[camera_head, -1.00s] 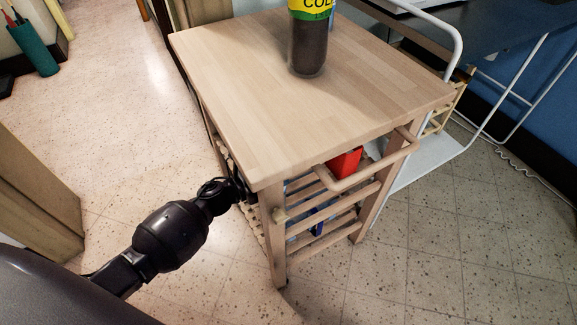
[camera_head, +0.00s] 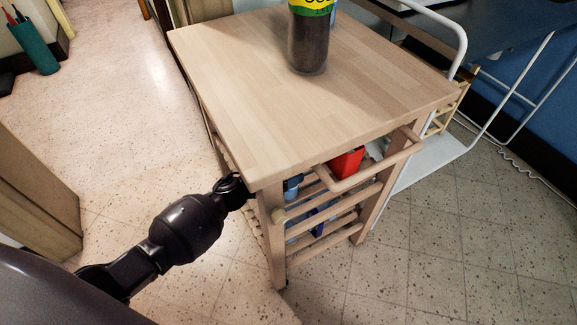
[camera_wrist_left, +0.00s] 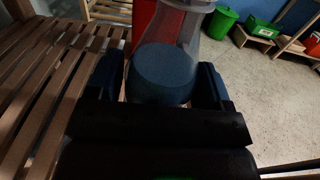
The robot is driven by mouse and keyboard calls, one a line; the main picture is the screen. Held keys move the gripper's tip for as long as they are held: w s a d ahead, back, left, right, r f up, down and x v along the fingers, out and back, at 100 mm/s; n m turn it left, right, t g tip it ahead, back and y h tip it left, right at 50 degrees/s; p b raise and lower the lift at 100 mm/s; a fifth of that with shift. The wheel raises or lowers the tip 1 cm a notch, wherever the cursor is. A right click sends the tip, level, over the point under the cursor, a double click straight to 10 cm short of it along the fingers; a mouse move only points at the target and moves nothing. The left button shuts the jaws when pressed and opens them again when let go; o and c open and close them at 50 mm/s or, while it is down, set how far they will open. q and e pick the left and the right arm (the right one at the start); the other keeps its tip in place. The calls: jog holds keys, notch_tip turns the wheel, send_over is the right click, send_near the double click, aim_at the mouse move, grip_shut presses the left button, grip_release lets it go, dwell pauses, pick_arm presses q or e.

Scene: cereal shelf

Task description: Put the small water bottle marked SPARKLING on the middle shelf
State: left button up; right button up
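A blue piece (camera_head: 292,186) shows under the cart top, just right of that leg. The slatted shelf (camera_wrist_left: 45,85) lies left in the wrist view. My right gripper is not in view.
A large dark bottle with a yellow-green label (camera_head: 308,42) stands on the cart top. A red object (camera_head: 346,163) sits under the top behind the rail (camera_head: 370,172). A white-framed stand is at the right. The floor in front is clear.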

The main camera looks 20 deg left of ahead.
pick_arm(q)
jog(key=shift+o, duration=1.1)
jog(key=shift+r, duration=0.1)
jog(key=p+v, duration=0.1)
jog(key=v, duration=1.1)
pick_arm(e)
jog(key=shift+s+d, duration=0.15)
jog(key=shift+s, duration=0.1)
pick_arm(q)
jog(key=shift+r, duration=0.15)
